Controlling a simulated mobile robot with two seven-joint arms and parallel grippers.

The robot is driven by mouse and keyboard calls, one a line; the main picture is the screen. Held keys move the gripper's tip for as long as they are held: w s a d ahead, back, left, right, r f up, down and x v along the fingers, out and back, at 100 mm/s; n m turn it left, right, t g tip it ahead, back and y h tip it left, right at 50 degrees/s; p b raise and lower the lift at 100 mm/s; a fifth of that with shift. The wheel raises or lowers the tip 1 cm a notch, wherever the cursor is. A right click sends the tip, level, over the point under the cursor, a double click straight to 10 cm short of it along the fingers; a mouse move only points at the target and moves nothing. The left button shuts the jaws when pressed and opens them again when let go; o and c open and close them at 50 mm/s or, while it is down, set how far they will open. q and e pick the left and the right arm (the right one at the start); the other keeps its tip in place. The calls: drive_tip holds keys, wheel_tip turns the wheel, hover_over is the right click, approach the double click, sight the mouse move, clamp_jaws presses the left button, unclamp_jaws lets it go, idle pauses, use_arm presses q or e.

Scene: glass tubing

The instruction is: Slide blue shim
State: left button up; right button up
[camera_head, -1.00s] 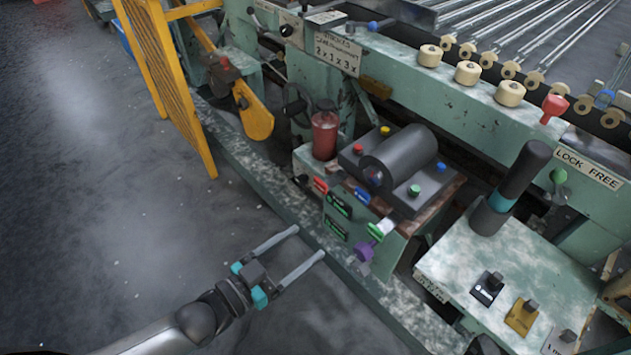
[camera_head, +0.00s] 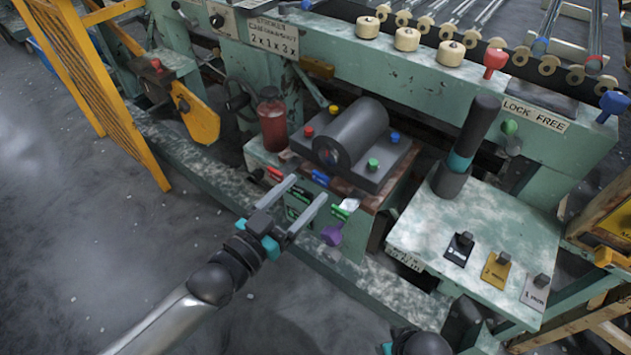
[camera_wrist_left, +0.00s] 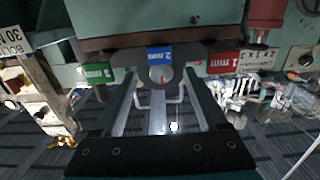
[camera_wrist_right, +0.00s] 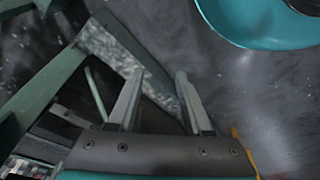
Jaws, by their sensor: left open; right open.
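The blue shim (camera_head: 320,177) sits on the front of the green block below the grey cylinder, between a red shim (camera_head: 275,173) and a green shim (camera_head: 340,212). In the left wrist view the blue shim (camera_wrist_left: 160,55) reads "2 mm", with green "3 mm" (camera_wrist_left: 98,74) on its left and red "1 mm" (camera_wrist_left: 222,63) on its right. My left gripper (camera_head: 308,188) is open and empty, its tips close to the block front. In its wrist view the blue shim shows between and beyond the fingers; contact cannot be told. My right gripper (camera_wrist_right: 158,75) is open and empty.
A red bottle (camera_head: 272,120) stands left of the cylinder (camera_head: 350,133). A purple knob (camera_head: 331,236) is below the shims. To the right, a pale table (camera_head: 440,220) carries a dark upright handle (camera_head: 470,135) and black, yellow and grey plates. Floor at left is clear.

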sight(319, 176)
use_arm(q)
drive_tip(key=shift+b+x, duration=0.65)
drive_tip(key=shift+x, duration=1.75)
use_arm(e)
drive_tip(key=shift+w+a+r+t, duration=0.1)
drive_tip(key=shift+w+r, duration=0.2)
drive_tip(key=shift+r, duration=0.2)
drive_tip(key=shift+w+d+r+t, duration=0.1)
drive_tip(key=shift+w+r, duration=0.2)
drive_tip(key=shift+r, duration=0.25)
drive_tip(key=shift+w+a+r+t, duration=0.1)
drive_tip(key=shift+w+r, duration=0.2)
drive_tip(key=shift+r, duration=0.2)
use_arm(q)
clamp_jaws()
